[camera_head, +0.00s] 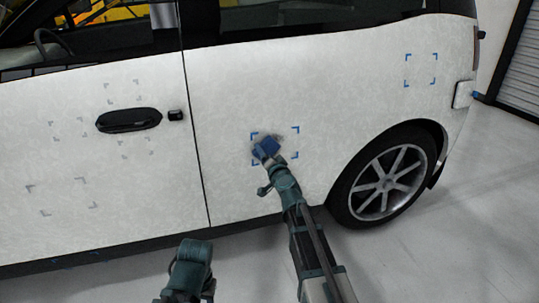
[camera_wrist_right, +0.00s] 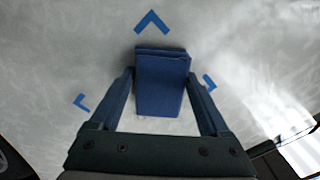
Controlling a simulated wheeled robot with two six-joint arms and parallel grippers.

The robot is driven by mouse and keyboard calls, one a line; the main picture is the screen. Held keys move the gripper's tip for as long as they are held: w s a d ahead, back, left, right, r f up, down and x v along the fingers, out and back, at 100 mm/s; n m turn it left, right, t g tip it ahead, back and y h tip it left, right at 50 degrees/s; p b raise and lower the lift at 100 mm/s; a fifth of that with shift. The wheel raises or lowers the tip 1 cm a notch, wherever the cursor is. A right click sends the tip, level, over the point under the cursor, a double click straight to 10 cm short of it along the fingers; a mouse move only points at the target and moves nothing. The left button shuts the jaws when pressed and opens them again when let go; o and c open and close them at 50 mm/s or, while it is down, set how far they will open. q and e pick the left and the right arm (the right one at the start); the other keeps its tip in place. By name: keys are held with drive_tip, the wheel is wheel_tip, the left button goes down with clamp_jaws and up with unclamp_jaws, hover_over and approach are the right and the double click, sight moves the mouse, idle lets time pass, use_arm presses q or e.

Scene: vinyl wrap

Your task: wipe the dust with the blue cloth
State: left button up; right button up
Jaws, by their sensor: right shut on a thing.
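The blue cloth (camera_head: 266,147) is a small folded block held by my right gripper (camera_head: 268,158) at the white car panel (camera_head: 240,90). In the right wrist view the cloth (camera_wrist_right: 161,85) sits between the two fingers of the right gripper (camera_wrist_right: 160,112), which is shut on it. A faint grey dust smudge (camera_head: 261,139) shows at the cloth's upper edge, inside a square of blue corner marks (camera_head: 295,130). Whether the cloth touches the panel is hard to tell. My left arm shows at the bottom, but its gripper fingers are not visible.
Another blue-marked square (camera_head: 421,70) lies at the upper right of the panel. The rear wheel (camera_head: 388,183) is right of my right gripper. Open floor (camera_head: 470,230) lies to the right.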

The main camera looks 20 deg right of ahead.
sight(276, 147)
drive_tip(key=shift+w+r, duration=0.1)
drive_tip(key=shift+a+r+p, duration=0.1)
drive_tip(key=shift+r+p, duration=0.75)
drive_tip(key=shift+p, duration=0.1)
drive_tip(key=shift+d+f, duration=0.1)
drive_tip(key=shift+d, duration=0.15)
drive_tip(key=shift+w+d, duration=0.15)
drive_tip(key=shift+d, duration=1.7)
drive_tip(key=shift+d, duration=2.05)
drive_tip(key=shift+w+d, duration=0.2)
drive_tip(key=shift+d, duration=1.75)
